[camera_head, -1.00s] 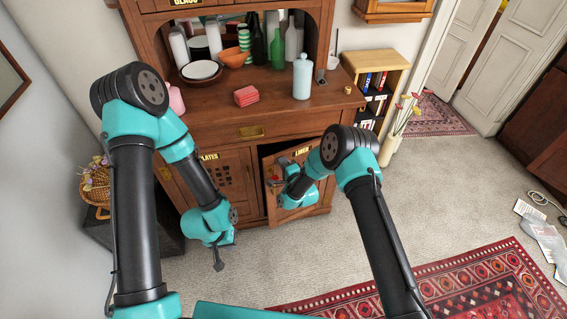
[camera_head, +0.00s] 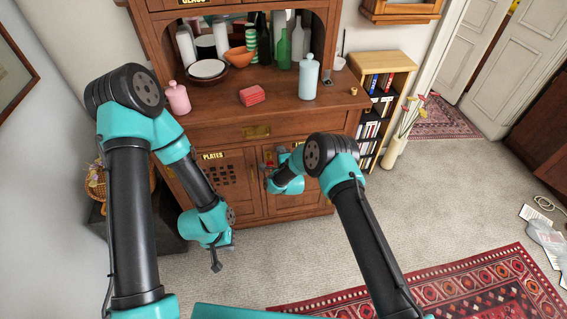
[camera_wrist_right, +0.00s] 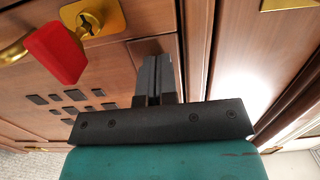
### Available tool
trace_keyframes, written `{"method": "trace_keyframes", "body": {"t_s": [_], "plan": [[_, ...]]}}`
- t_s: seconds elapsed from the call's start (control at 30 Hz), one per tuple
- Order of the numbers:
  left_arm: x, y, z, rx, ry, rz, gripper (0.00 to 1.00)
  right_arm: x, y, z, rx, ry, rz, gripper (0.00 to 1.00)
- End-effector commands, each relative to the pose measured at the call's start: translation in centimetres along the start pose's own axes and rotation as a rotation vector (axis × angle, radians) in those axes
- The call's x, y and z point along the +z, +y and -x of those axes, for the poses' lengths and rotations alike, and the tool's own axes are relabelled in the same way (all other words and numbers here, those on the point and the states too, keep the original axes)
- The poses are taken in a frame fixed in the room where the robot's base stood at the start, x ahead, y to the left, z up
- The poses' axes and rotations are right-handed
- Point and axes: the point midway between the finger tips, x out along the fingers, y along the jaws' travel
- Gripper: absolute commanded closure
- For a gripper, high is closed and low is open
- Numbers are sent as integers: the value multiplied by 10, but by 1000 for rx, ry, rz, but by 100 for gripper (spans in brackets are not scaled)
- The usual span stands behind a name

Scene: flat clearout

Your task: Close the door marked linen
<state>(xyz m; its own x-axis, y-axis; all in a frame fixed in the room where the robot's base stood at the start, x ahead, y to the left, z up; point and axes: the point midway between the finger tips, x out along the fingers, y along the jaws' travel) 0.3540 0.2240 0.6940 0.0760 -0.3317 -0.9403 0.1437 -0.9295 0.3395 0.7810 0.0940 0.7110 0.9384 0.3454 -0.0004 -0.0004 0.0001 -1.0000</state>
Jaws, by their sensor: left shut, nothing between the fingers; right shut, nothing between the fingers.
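The linen door (camera_head: 300,201) is the right lower door of the wooden sideboard. In the head view it looks flush with the cabinet front, or very nearly so; its label is mostly hidden behind my right arm. My right gripper (camera_head: 268,170) is shut and empty at the upper left part of this door. In the right wrist view the closed fingers (camera_wrist_right: 156,75) point at the wood; I cannot tell whether they touch it. A key with a red fob (camera_wrist_right: 55,52) sits in a brass lock plate beside them. My left gripper (camera_head: 216,264) is shut and empty, low before the plates door (camera_head: 229,178).
A small bookcase (camera_head: 384,85) stands to the right. The carpet before the doors is clear, with a red rug (camera_head: 470,285) nearer.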

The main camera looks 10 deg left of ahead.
Motion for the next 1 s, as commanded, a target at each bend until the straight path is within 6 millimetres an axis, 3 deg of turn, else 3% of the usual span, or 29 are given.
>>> {"method": "trace_keyframes", "body": {"t_s": [0.37, 0.53, 1.0], "plan": [[0, 0, 0, 0, 0, 1, 100, 8, 0, 16, 1, -9, 0, 100], [0, 0, 0, 0, 0, 1, 100, 17, 0, 40, 2, -21, 0, 100], [0, 0, 0, 0, 0, 1, 100, 21, 0, 117, 3, -20, 0, 100]]}}
